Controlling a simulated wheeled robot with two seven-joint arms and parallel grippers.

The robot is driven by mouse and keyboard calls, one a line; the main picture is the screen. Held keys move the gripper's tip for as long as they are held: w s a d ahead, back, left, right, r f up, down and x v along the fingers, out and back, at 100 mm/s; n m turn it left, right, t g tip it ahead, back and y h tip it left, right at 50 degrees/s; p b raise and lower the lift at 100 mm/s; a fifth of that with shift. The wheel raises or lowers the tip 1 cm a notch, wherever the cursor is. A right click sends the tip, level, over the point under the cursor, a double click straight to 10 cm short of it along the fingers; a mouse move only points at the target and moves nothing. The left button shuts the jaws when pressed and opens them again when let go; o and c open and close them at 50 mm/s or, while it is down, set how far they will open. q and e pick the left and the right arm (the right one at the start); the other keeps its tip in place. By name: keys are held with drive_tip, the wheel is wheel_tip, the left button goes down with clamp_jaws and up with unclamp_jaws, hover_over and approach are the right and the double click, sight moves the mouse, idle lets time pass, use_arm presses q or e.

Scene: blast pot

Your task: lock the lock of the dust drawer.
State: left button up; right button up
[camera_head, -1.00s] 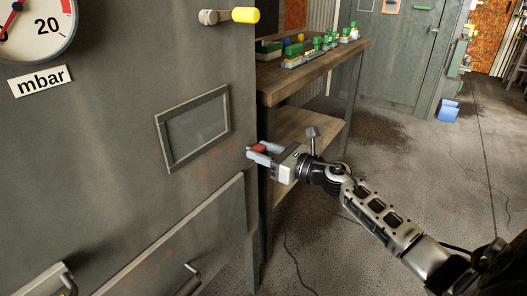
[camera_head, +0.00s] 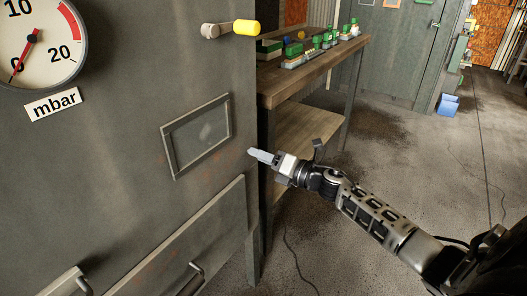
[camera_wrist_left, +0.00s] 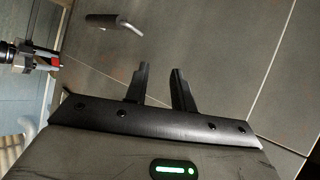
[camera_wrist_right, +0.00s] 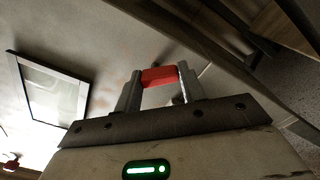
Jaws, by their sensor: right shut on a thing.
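The dust drawer front (camera_head: 180,245) is the large raised grey panel low on the grey cabinet, with metal handles on it. A red piece (camera_wrist_right: 158,77), probably the lock's handle, lies between the fingers of my right gripper (camera_head: 259,155) at the cabinet's right edge, just above the drawer. My right gripper is shut on it. In the head view the fingers, seen edge-on, hide the red piece. It also shows small in the left wrist view (camera_wrist_left: 49,60). My left gripper (camera_wrist_left: 160,78) is open and empty, facing grey panels; it is outside the head view.
A framed window (camera_head: 198,136) and a yellow-ended lever (camera_head: 245,28) are on the cabinet above, with a pressure gauge (camera_head: 35,40) at upper left. A wooden workbench (camera_head: 310,72) with small green parts stands behind my right gripper.

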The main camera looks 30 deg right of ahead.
use_arm(q)
drive_tip(key=r+p, duration=0.3)
drive_tip(key=p, duration=0.1)
drive_tip(key=shift+s+a+r, duration=0.1)
drive_tip(key=shift+a, duration=0.2)
use_arm(e)
drive_tip(key=m, duration=0.8)
drive_tip(key=shift+s+a, duration=0.1)
drive_tip(key=shift+a, duration=0.1)
drive_tip(key=shift+f, duration=0.1)
drive_tip(key=shift+m, duration=0.3)
drive_tip(key=o, duration=1)
use_arm(q)
drive_tip(key=shift+s, duration=0.1)
